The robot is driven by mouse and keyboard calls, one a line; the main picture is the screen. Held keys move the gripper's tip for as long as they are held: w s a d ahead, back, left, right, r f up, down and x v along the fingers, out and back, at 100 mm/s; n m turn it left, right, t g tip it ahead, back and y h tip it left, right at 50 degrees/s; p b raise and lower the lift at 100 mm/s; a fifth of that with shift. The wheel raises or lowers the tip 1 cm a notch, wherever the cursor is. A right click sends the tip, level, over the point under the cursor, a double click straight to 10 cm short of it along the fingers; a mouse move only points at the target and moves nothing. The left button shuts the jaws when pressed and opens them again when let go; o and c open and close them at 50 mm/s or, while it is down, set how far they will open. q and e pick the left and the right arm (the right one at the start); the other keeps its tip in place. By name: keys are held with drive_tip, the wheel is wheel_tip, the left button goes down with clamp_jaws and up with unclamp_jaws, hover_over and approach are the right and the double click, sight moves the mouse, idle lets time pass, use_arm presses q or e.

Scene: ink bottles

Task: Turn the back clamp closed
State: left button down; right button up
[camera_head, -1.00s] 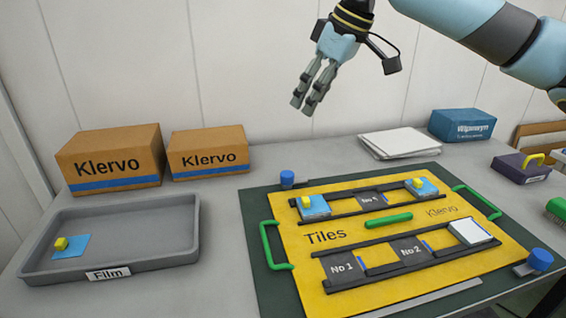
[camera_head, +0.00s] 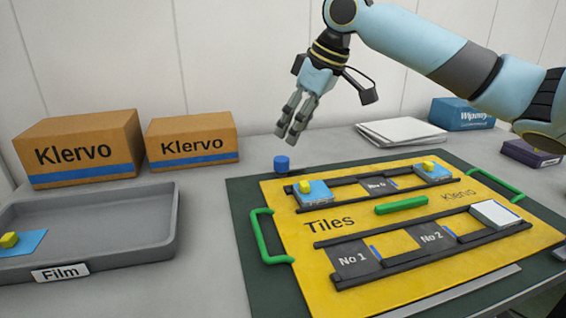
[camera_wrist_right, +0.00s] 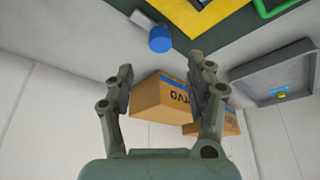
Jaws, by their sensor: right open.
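The back clamp's blue knob (camera_head: 281,164) stands at the back left edge of the dark green mat (camera_head: 250,238), behind the yellow Tiles board (camera_head: 290,258). In the right wrist view the blue knob (camera_wrist_right: 159,39) sits by a grey bar on the mat. My right gripper (camera_head: 287,137) hangs above the knob, fingers pointing down, apart from it. In the wrist view its two fingers (camera_wrist_right: 161,66) are spread with nothing between them, and the knob lies beyond the fingertips. My left gripper is not in view.
Two Klervo boxes (camera_head: 80,150) (camera_head: 191,140) stand at the back left. A grey Film tray (camera_head: 120,256) is at the left. White sheets (camera_head: 400,132) and a blue box (camera_head: 462,114) are at the back right. Blue tiles with yellow knobs (camera_head: 313,193) (camera_head: 433,172) sit on the board.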

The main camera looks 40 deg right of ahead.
sight(282, 159)
drive_tip(key=b+x, duration=0.2)
drive_tip(key=x, duration=0.6)
drive_tip(key=shift+a+f, duration=0.1)
drive_tip(key=shift+f, duration=0.05)
drive_tip(key=shift+c, duration=0.4)
